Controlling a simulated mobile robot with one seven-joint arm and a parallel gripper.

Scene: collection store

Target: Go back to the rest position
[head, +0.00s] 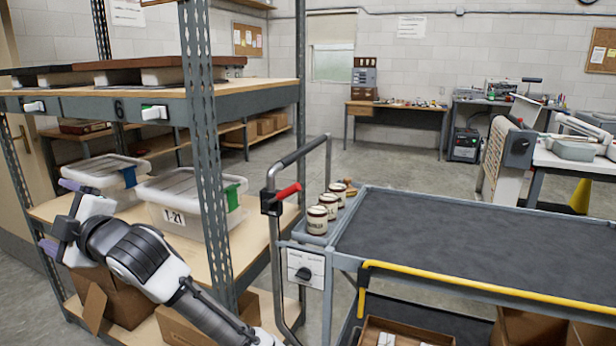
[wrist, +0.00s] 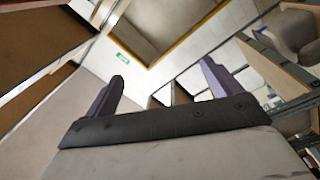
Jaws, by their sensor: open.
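My gripper (head: 60,216) is at the left of the head view, at the end of my white and black arm. It is in front of the metal shelf rack, level with the middle shelf and beside the left clear bin. In the wrist view my gripper (wrist: 162,90) shows two purple fingers standing wide apart, with nothing between them. The wrist view is tilted and looks past the fingers to a wall with a small green sign (wrist: 120,58).
The rack's middle shelf (head: 262,222) holds lidded clear bins, one labelled 1-21 (head: 185,210). Open cardboard boxes (head: 125,300) sit below. A cart (head: 470,245) with a dark top, yellow rail and several jars (head: 317,220) stands right of the rack. Floor (head: 400,165) is clear behind it.

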